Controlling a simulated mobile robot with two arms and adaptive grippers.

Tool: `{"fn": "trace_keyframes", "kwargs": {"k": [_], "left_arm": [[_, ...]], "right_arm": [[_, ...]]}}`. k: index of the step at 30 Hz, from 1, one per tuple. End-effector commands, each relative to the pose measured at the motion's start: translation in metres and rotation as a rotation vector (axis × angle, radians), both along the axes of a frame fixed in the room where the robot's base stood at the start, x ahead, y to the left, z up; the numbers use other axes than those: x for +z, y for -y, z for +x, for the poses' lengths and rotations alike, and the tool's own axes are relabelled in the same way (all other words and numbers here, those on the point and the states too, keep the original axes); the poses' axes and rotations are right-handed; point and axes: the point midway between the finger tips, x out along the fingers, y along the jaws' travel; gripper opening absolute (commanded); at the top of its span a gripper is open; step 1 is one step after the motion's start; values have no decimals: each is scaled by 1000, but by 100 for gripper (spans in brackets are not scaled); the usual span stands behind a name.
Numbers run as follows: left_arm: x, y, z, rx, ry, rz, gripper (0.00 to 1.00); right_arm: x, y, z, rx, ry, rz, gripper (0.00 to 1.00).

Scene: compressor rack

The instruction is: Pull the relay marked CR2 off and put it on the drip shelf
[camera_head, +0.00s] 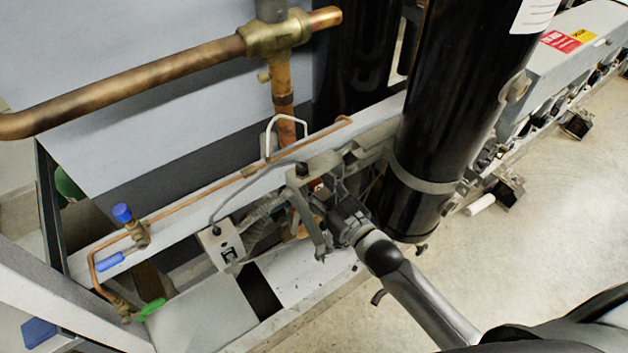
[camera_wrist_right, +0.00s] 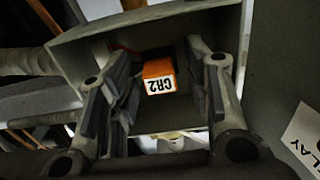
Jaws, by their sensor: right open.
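The relay marked CR2 (camera_wrist_right: 158,76) is a small orange block with a white label, upside down in the right wrist view. It sits inside an open grey box (camera_wrist_right: 120,30). My right gripper (camera_wrist_right: 160,90) is open, with one finger on each side of the relay. Gaps show between the fingers and the relay, so it is not gripped. In the head view my right gripper (camera_head: 320,197) is at the box by the black cylinder and hides most of the relay. A flat grey plate (camera_head: 205,312) at lower left may be the drip shelf; I cannot tell. My left gripper is not in view.
A tall black cylinder (camera_head: 450,110) stands right of my gripper. A copper pipe (camera_head: 130,90) crosses the upper left. Valves with a blue handle (camera_head: 110,262) and a green handle (camera_head: 150,309) stand at left. A small grey switch box (camera_head: 222,243) is left of the gripper.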

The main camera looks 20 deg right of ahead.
Motion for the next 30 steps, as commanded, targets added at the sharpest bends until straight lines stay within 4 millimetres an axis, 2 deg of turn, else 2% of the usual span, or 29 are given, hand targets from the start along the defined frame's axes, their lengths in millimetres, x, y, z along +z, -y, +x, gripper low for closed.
{"fn": "trace_keyframes", "kwargs": {"k": [4,12,15,30], "left_arm": [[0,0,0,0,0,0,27],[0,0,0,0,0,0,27],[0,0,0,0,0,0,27],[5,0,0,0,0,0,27]], "right_arm": [[0,0,0,0,0,0,44],[0,0,0,0,0,0,10],[0,0,0,0,0,0,0],[0,4,-12,0,-1,0,0]]}}
